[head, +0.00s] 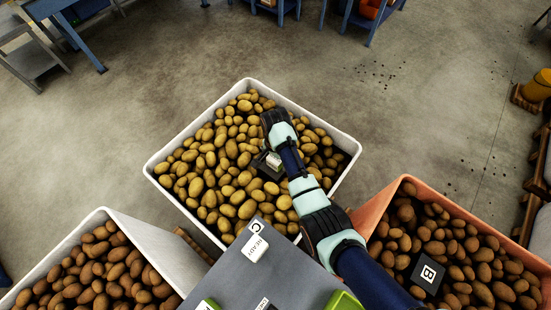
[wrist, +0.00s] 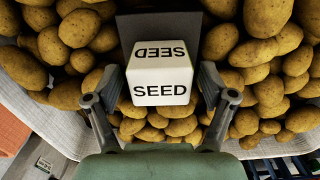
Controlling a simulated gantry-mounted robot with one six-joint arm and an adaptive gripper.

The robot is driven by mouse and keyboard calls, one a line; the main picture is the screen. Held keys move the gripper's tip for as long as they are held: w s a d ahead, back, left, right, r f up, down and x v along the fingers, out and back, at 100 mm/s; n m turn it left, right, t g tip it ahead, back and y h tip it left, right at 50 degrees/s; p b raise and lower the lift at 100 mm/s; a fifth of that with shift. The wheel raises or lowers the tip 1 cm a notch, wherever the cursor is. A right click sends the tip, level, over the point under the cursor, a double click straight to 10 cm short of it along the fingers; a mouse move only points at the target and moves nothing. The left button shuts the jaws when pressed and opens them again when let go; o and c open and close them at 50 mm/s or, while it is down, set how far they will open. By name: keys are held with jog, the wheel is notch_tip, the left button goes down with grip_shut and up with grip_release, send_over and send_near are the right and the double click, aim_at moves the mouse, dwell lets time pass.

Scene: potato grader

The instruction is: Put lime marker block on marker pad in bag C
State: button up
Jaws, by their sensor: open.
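A pale block marked SEED (wrist: 160,86) rests on a dark square pad (wrist: 136,27) among the potatoes of the middle white-walled bag (head: 160,184). The block also shows in the head view (head: 274,160), partly beside my arm. No lime colour shows on its visible faces. My gripper (wrist: 162,78) is open, with one finger on each side of the block. I cannot tell whether the fingers touch it. A lime-green item (head: 207,304) is cut off at the bottom edge of the head view, and another green piece (head: 343,301) lies to its right.
A white bag (head: 160,246) stands at lower left. An orange bag (head: 377,212) at right holds potatoes and a B pad (head: 427,273). Floor beyond is open.

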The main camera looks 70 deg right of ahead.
notch_tip(320, 180, up, 12)
jog(key=p, duration=0.3)
jog(key=shift+p, duration=0.3)
